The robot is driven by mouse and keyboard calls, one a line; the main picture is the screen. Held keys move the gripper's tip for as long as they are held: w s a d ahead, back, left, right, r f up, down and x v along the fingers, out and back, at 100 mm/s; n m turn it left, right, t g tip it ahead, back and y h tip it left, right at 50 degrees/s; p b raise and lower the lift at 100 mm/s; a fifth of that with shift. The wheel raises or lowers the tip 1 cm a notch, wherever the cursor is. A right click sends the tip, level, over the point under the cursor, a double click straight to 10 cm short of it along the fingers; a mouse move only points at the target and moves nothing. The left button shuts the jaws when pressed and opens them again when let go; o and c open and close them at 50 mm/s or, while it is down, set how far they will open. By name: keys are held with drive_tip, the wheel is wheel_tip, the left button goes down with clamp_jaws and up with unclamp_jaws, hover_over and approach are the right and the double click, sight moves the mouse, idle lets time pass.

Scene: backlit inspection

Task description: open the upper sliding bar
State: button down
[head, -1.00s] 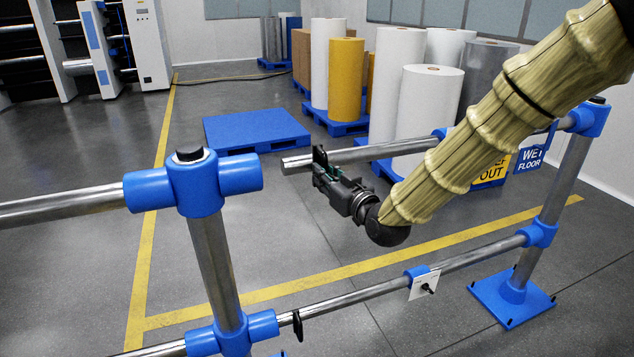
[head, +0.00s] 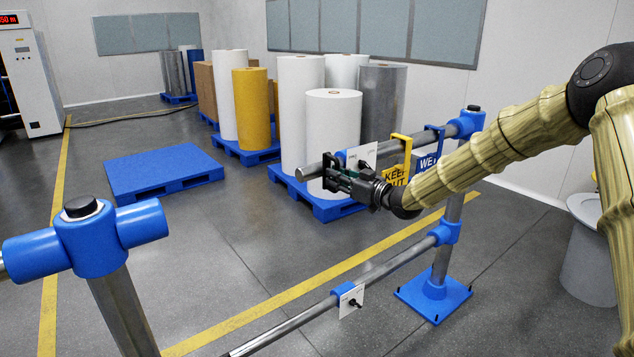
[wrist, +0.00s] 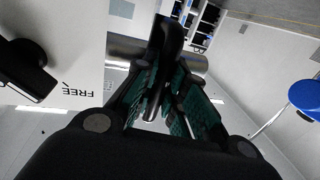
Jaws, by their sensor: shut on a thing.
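The upper sliding bar (head: 312,172) is a grey metal tube in the head view, reaching left from the right post. Its free left end is well apart from the blue socket (head: 142,222) on the left post. My gripper (head: 336,172) is at the bar near that end, shut on its black upright handle. In the wrist view, the black handle (wrist: 167,42) stands between the green-padded fingers of my gripper (wrist: 165,95), with the bar (wrist: 190,64) behind. A white plate (head: 366,152) sits on the bar just right of my gripper; the wrist view shows "FREE" on it.
A lower bar (head: 385,270) with a white plate and black knob runs below. The right post (head: 452,215) stands on a blue base; yellow "KEEP OUT" (head: 396,172) and blue "WET" signs hang near it. A grey bin (head: 590,260) stands right. Floor between the posts looks clear.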

drive_tip(key=shift+w+d, duration=0.45)
drive_tip(key=shift+d, duration=0.25)
drive_tip(key=shift+w+d, duration=0.4)
drive_tip(key=shift+d, duration=0.25)
drive_tip(key=c, duration=1.5)
unclamp_jaws()
drive_tip(key=shift+o, duration=0.2)
drive_tip(key=v, duration=1.2)
